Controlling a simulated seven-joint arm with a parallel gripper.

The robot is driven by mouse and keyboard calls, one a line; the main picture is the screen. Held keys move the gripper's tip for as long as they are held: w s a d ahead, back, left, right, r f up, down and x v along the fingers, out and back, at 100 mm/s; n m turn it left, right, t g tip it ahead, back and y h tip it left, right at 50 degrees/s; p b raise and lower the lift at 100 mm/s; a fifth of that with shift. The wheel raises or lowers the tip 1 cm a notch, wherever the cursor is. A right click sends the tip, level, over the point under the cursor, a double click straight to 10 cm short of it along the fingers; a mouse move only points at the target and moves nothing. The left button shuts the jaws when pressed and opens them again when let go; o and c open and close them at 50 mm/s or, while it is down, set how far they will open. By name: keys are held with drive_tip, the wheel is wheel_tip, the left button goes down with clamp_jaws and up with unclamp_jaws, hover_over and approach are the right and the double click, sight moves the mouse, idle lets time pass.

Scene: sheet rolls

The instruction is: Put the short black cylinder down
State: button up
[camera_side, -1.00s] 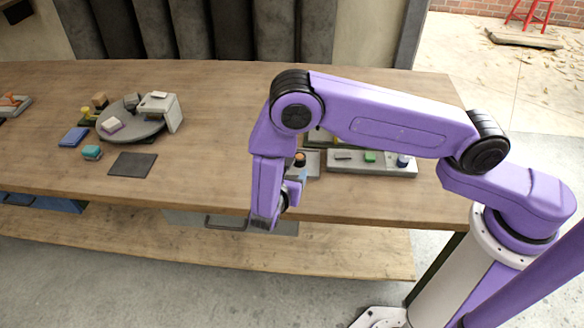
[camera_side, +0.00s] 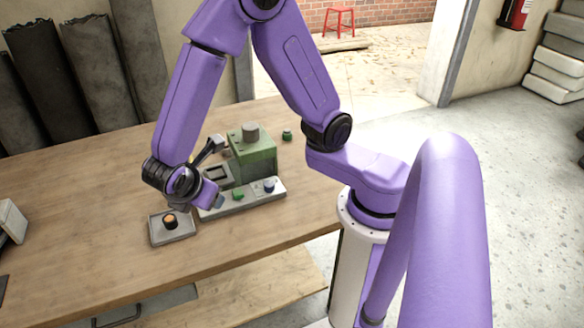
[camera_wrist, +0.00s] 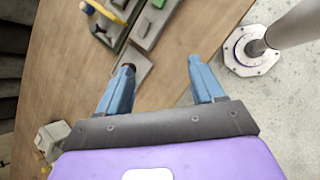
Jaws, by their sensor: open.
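The short black cylinder (camera_side: 170,221) has an orange top and stands upright in a small square grey tray (camera_side: 157,237) near the table's front edge. In the wrist view the small tray (camera_wrist: 140,75) shows between and beyond my fingertips, and a dark part of the cylinder (camera_wrist: 129,67) shows right at the left fingertip. I cannot tell whether that finger touches it. My gripper (camera_wrist: 161,64) is open, its two blue fingers wide apart with nothing held between them. In the side view the fingers are small and partly hidden by my purple wrist.
Bare wooden table (camera_side: 100,235) lies left of the small tray.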

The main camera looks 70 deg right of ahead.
drive_tip(key=s+d+r+m+g+y, duration=0.1)
drive_tip(key=s+d+r+m+y, duration=0.1)
drive_tip(key=s, duration=0.6)
drive_tip(key=s+d+r+m+g+y, duration=0.1)
drive_tip(key=s+d+r+m+y, duration=0.1)
drive_tip(key=s+r+y, duration=0.3)
drive_tip(key=s+d, duration=0.1)
drive_tip(key=s, duration=0.3)
drive_tip(key=shift+s+d+m+g, duration=0.25)
drive_tip(key=shift+d+m+g, duration=0.05)
drive_tip(key=shift+d, duration=0.05)
